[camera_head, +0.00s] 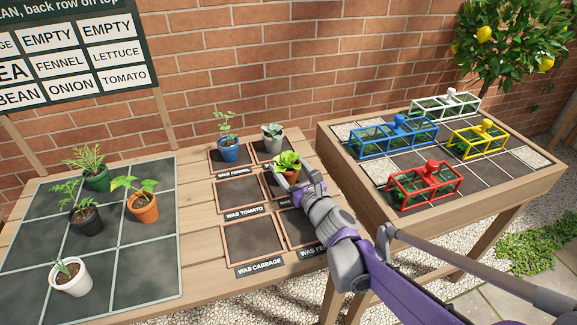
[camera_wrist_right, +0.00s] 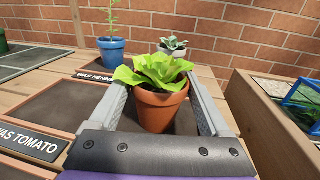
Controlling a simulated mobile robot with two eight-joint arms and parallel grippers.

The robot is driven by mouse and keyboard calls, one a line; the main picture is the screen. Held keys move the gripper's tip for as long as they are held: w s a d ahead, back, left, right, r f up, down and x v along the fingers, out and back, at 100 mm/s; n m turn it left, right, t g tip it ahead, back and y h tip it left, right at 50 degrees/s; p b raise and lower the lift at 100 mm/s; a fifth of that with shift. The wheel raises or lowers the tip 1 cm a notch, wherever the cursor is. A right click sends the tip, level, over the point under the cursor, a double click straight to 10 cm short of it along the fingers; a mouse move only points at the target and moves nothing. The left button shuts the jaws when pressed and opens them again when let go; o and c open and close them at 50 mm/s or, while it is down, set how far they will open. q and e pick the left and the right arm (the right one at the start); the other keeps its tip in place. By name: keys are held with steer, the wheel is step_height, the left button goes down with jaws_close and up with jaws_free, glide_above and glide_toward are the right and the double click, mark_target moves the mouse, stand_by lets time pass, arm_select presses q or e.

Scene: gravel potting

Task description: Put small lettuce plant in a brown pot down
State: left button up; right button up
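The small lettuce plant (camera_head: 287,162) has bright green leaves and sits in a brown pot (camera_head: 291,176). It is upright at the right square of the middle row of the labelled squares. My right gripper (camera_head: 304,182) is at it. In the right wrist view, the brown pot (camera_wrist_right: 158,108) stands between the two fingers (camera_wrist_right: 160,90), one on each side. I cannot tell whether the fingers touch the pot, or whether its base rests on the dark square behind it. My left gripper is not in view.
A blue pot (camera_head: 230,152) and a grey pot (camera_head: 271,145) stand just behind. The front squares (camera_head: 252,240) are empty. Several potted plants stand on the dark grid mat (camera_head: 121,265) at left. A raised bed (camera_head: 350,167) with coloured cages is close at right.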

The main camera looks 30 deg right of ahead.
steer(key=shift+o, duration=1.1)
steer(key=shift+r, duration=0.25)
steer(key=s+p, duration=0.1)
steer(key=s, duration=0.3)
steer(key=s+p, duration=0.1)
steer(key=s, duration=0.3)
steer(key=s+a, duration=0.1)
steer(key=s, duration=0.3)
steer(key=shift+p, duration=0.4)
